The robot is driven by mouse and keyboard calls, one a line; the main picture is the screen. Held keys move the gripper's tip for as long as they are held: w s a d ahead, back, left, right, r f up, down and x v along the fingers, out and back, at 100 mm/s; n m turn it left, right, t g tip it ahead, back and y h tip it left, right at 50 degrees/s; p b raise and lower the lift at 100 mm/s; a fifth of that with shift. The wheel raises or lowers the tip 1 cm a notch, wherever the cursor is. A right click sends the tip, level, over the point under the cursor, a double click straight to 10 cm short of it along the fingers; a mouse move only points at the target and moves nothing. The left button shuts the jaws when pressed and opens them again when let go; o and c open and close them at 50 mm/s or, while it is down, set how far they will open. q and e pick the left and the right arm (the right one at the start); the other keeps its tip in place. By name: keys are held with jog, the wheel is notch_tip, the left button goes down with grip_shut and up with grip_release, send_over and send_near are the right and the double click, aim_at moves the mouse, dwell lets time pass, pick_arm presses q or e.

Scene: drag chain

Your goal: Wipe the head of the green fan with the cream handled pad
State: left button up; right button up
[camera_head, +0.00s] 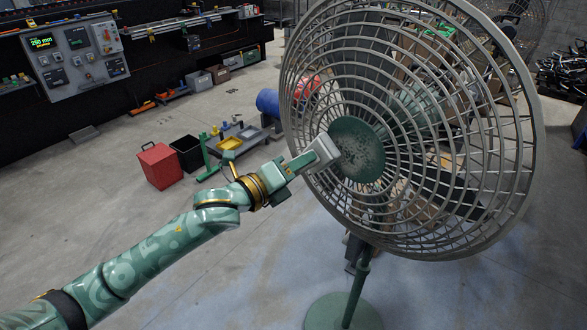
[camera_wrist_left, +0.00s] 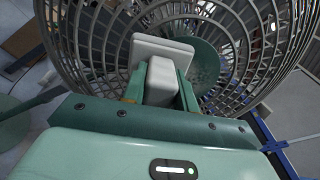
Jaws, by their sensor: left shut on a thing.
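The green fan stands upright on a round green base (camera_head: 343,312), with a large grey wire cage head (camera_head: 460,225) and a green hub disc (camera_head: 362,160) with dark speckles at its centre. My left gripper (camera_head: 303,162) is shut on the cream handled pad (camera_head: 326,150). The pad is at the left edge of the hub disc; whether it touches is hard to tell. In the left wrist view the pad's block handle (camera_wrist_left: 160,80) sits between the fingers, its flat plate (camera_wrist_left: 163,50) facing the cage, with the hub disc (camera_wrist_left: 203,65) just right of it. My right gripper is not in view.
A red box (camera_head: 160,166) and a black bin (camera_head: 187,152) stand on the floor behind my left arm. A control panel (camera_head: 78,52) and workbench line the back left. A blue barrel (camera_head: 267,101) is behind the fan. The floor at the front left is clear.

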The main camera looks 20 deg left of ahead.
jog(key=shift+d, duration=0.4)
pick_arm(q)
jog(key=shift+x, duration=0.95)
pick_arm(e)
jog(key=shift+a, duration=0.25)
